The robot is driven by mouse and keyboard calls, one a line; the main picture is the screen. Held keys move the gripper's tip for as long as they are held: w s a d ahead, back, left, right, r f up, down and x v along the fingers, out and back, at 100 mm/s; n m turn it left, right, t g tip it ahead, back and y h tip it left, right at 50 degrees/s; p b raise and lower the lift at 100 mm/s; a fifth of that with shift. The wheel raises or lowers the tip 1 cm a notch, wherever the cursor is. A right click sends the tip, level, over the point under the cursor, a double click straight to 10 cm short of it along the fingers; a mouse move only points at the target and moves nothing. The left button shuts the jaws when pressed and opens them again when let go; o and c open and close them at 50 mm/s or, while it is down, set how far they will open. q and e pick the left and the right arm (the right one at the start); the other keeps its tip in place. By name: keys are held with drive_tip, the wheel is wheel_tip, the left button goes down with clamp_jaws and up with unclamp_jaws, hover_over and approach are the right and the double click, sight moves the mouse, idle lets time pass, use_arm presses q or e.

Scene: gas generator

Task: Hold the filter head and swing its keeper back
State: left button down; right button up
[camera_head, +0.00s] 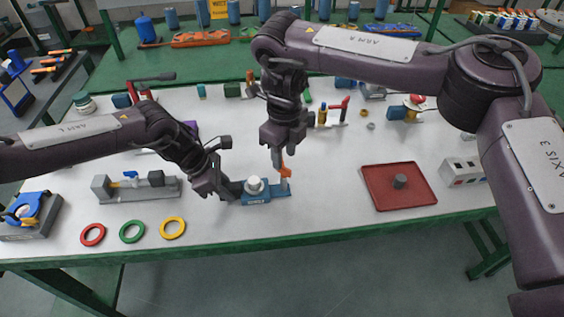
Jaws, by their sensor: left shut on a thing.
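The filter head (256,198) is a blue block with a white round knob on top, near the front middle of the table. An orange keeper (287,172) stands upright at its right end. My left gripper (236,189) comes in from the left and is shut on the filter head's left side. My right gripper (277,160) points down at the keeper from above, close beside it. Whether its fingers touch the keeper or are closed is too small to tell.
A red tray (378,204) with a grey cylinder stands at the right. A grey fixture (115,194) with a blue part is at the left. Red, green and yellow rings (173,219) lie along the front edge. Several small parts stand at the back.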

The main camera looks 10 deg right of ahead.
sight(284, 167)
drive_tip(key=shift+f, duration=2.3)
clamp_jaws()
